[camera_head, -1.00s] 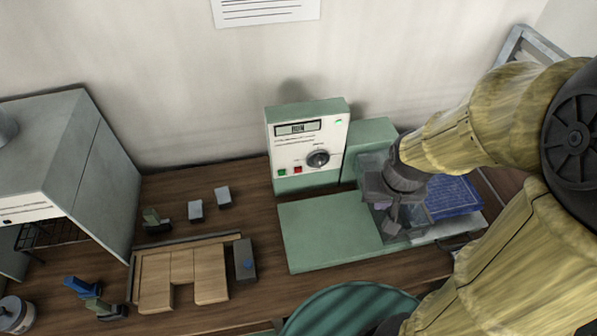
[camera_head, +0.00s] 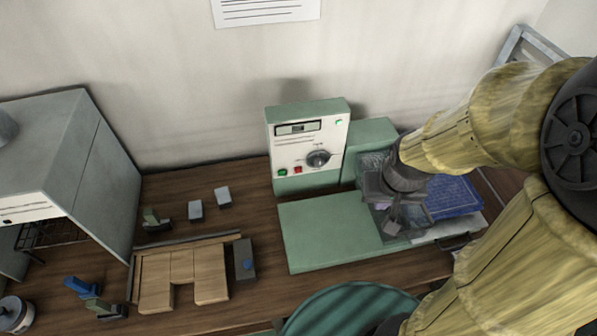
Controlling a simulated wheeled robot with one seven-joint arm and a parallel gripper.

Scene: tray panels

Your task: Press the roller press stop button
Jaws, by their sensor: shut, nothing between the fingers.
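The roller press is a green machine (camera_head: 330,235) with a flat green bed and an upright white-faced control panel (camera_head: 308,150). The panel has a small display (camera_head: 298,128), a black round knob (camera_head: 318,158), a green button (camera_head: 282,172) and a red button (camera_head: 298,170) at its lower left. My gripper (camera_head: 390,225) is shut and empty, pointing down over the clear-covered right end of the machine. It is right of and below the panel, apart from both buttons.
A blue tray (camera_head: 453,196) lies right of my gripper. Wooden blocks (camera_head: 183,275) in a frame and small clamps (camera_head: 196,210) are on the brown bench at left. A grey hood (camera_head: 85,165) stands far left. The space before the panel, above the green bed, is clear.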

